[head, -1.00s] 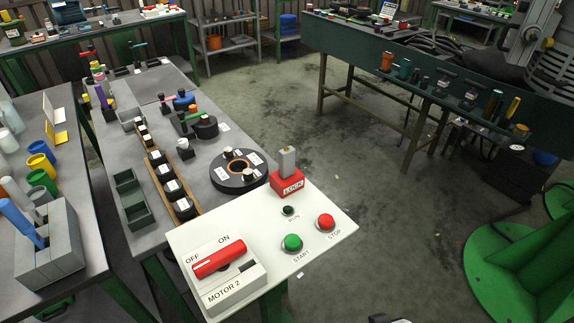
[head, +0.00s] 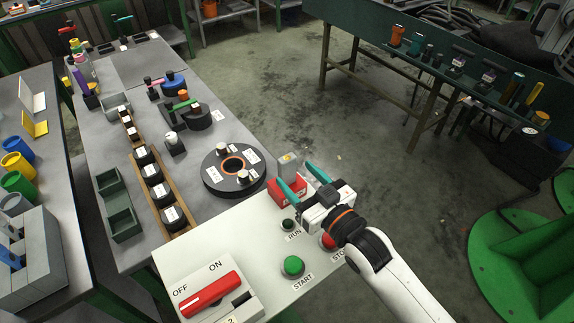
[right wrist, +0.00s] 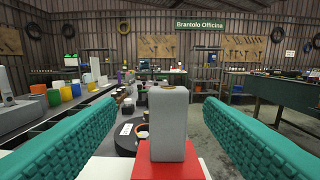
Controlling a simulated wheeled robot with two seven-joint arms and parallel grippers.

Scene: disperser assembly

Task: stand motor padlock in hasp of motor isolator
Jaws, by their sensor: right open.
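The motor padlock appears to be the red block (head: 283,194) marked LOCK, with an upright grey block (head: 289,163) on top, at the far corner of the white panel. It also shows in the right wrist view, grey part (right wrist: 168,122) above the red part (right wrist: 165,172). My right gripper (head: 294,173) is open, its teal fingers on either side of the grey block, with visible gaps in the wrist view. The motor isolator (head: 255,306) is a white box at the near left, its red handle (head: 210,290) below OFF and ON. A dark slot (head: 241,298), possibly the hasp, is beside the handle. My left gripper is out of view.
The white panel (head: 225,240) also carries a green START button (head: 292,265), a dark RUN lamp (head: 288,224) and a red STOP button (head: 328,240) partly behind my gripper. A black round disc (head: 213,183) stands close left of the padlock. Open floor lies beyond the panel.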

